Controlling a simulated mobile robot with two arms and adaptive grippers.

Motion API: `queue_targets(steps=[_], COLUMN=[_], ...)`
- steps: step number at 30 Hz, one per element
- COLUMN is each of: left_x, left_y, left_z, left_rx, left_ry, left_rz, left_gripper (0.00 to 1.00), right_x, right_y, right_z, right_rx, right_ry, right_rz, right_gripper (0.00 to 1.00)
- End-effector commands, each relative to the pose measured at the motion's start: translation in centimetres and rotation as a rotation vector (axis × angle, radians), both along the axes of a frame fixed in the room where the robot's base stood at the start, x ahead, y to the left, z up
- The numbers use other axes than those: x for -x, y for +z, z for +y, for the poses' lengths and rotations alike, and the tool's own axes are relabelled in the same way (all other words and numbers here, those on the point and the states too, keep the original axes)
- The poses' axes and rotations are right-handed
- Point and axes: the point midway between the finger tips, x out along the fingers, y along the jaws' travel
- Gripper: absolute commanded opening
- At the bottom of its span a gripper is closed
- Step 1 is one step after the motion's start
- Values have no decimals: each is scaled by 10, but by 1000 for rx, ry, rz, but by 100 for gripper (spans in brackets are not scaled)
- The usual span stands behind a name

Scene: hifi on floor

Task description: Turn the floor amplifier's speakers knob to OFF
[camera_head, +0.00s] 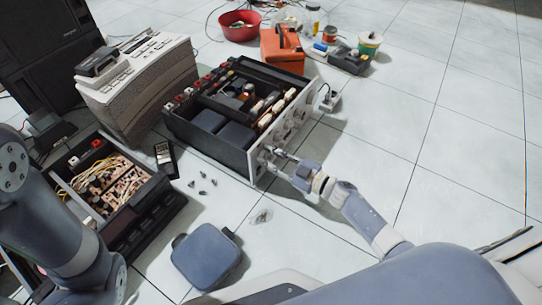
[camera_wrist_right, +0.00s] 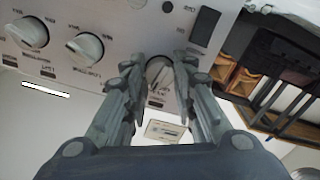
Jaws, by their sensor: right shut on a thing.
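The floor amplifier (camera_head: 215,110) stands open-topped on the tiles, its silver front panel (camera_head: 287,126) facing right. My right gripper (camera_head: 268,156) is at the near end of that panel. In the right wrist view, my right gripper (camera_wrist_right: 160,82) has its fingers on both sides of a small round knob (camera_wrist_right: 157,70) and is shut on it. The knob's label is too blurred to read, so I cannot tell its setting. Two larger knobs, one of them nearer (camera_wrist_right: 84,46), sit to the left on the panel. My left arm (camera_head: 45,215) shows at the left; its gripper is out of view.
An opened black unit (camera_head: 115,190) with wiring lies left of the amplifier. A blue-grey pouch (camera_head: 206,255) and small loose parts lie on the floor in front. An orange toolbox (camera_head: 283,50) and red bowl (camera_head: 239,26) stand behind. The floor at right is clear.

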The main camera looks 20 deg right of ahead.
Motion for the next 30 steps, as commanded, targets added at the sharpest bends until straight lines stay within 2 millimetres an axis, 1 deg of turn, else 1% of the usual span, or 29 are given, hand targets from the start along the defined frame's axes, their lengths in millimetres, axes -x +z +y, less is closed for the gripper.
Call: queue_targets(steps=[6,18,24,30], left_x=[0,0,0,0], left_y=[5,5,5,5], left_z=[0,0,0,0], left_rx=[0,0,0,0], left_ry=[0,0,0,0], left_rz=[0,1,1,1], left_gripper=[64,64,64,64], right_x=[0,0,0,0], right_y=[0,-1,-1,-1], right_z=[-1,0,0,0], right_rx=[164,430,516,563], right_ry=[-1,0,0,0], right_rz=[-126,-332,-399,-436], right_gripper=[1,1,1,1])
